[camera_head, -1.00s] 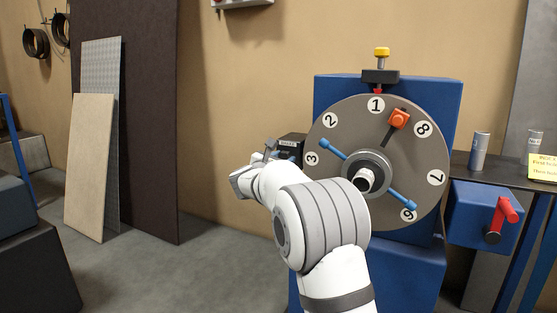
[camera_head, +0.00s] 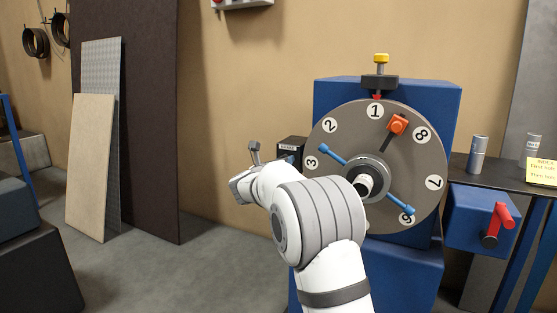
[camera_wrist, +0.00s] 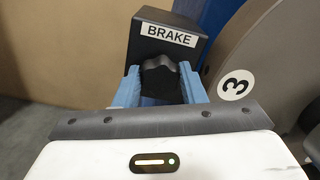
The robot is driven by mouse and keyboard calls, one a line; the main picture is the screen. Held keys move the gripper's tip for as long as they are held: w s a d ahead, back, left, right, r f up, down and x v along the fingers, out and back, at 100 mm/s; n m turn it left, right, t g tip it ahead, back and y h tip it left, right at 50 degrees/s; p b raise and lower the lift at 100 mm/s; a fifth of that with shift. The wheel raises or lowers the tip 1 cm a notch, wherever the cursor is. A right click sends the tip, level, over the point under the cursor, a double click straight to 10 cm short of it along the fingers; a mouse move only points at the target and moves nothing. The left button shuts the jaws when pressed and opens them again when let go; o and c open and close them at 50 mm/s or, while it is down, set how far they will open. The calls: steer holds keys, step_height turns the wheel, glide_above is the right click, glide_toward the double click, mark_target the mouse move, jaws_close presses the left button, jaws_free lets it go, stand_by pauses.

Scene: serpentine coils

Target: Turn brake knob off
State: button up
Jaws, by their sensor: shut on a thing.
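The black brake box (camera_wrist: 170,18) carries a white BRAKE label and stands to the left of the large grey wheel. It also shows in the head view (camera_head: 291,145), partly behind my arm. In the wrist view its dark lobed knob (camera_wrist: 160,78) faces me. My gripper (camera_wrist: 161,86) has a blue finger on each side of the knob and is shut on it. My wrist hides most of the gripper in the head view. I cannot read the knob's setting.
The grey numbered wheel (camera_head: 343,118) with its blue cross-bar and orange block (camera_head: 397,125) stands close right of my gripper. A yellow-topped plunger (camera_head: 381,59) is above it. A blue box with a red crank (camera_head: 502,216) is at right.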

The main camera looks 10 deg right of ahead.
steer(key=shift+f+n+p, duration=0.15)
steer(key=shift+n+p, duration=10)
steer(key=shift+n, duration=4.45)
steer(key=o, duration=1)
steer(key=shift+f, duration=0.15)
